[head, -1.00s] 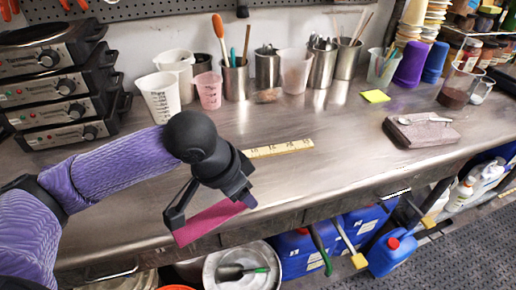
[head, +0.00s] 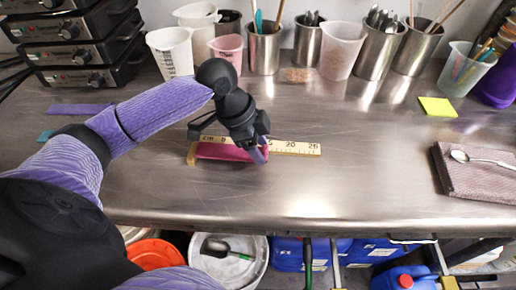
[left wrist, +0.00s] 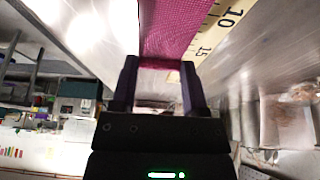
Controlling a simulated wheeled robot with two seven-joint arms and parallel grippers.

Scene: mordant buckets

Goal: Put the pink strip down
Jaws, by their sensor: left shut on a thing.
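The pink strip (head: 224,152) is a flat magenta piece that lies along the lower edge of the wooden ruler (head: 293,148) in the head view. I cannot tell whether it touches the table or hangs just above it. My left gripper (head: 260,152) is shut on the strip's right end, with the arm reaching in from the left. In the left wrist view the strip (left wrist: 174,28) runs up from between the fingers (left wrist: 160,78), with the ruler's numbers (left wrist: 215,30) beside it. My right gripper is not in view.
A purple strip (head: 80,109) and a teal piece (head: 45,136) lie at the left. Cups and metal pots (head: 264,48) line the back. A yellow note (head: 437,107) and a folded brown cloth (head: 470,185) with a spoon are at the right. The steel table (head: 350,180) between is bare.

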